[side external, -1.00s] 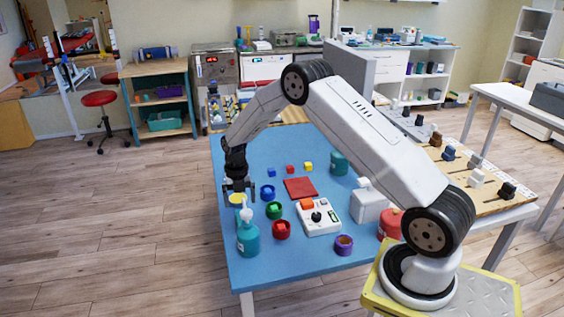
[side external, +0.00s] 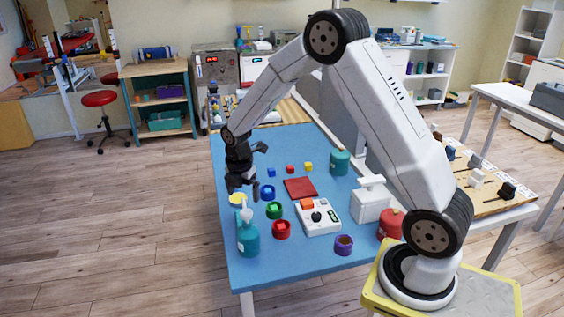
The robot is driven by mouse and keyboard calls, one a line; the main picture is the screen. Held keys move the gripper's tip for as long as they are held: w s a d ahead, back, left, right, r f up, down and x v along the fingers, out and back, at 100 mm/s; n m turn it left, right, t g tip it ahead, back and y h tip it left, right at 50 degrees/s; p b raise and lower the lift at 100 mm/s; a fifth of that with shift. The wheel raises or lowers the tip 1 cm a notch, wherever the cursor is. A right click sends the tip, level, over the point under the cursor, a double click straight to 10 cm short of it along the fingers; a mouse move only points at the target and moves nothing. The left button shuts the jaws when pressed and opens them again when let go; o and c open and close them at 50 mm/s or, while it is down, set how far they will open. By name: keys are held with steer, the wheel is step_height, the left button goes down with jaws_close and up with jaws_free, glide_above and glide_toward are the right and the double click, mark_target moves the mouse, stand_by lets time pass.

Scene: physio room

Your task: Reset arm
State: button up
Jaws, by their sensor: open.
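My gripper (side external: 243,188) is open above the far left part of the blue table (side external: 290,262), near the left edge. Its dark fingers point down and appear apart, with nothing visible between them. I cannot tell the exact height of the fingers above the table. My arm is bent with its elbow high over the table.
A teal pump bottle (side external: 248,238) stands in front of the gripper. Green (side external: 274,211), red (side external: 281,230) and purple (side external: 343,245) cups, a red mat (side external: 300,188), a white control box (side external: 318,218) and a white dispenser (side external: 371,204) stand to the right. Small cubes lie behind.

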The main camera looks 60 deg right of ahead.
steer(key=s+a+r+m+t, duration=0.1)
steer(key=s+a+m, duration=0.3)
steer(key=s+m, duration=0.4)
steer(key=s+a+r+m+t, duration=0.1)
steer(key=s+a+r+m, duration=0.3)
steer(key=s+m, duration=0.5)
steer(key=shift+a+m+y, duration=0.3)
steer(key=shift+a+m, duration=0.4)
steer(key=shift+m, duration=0.3)
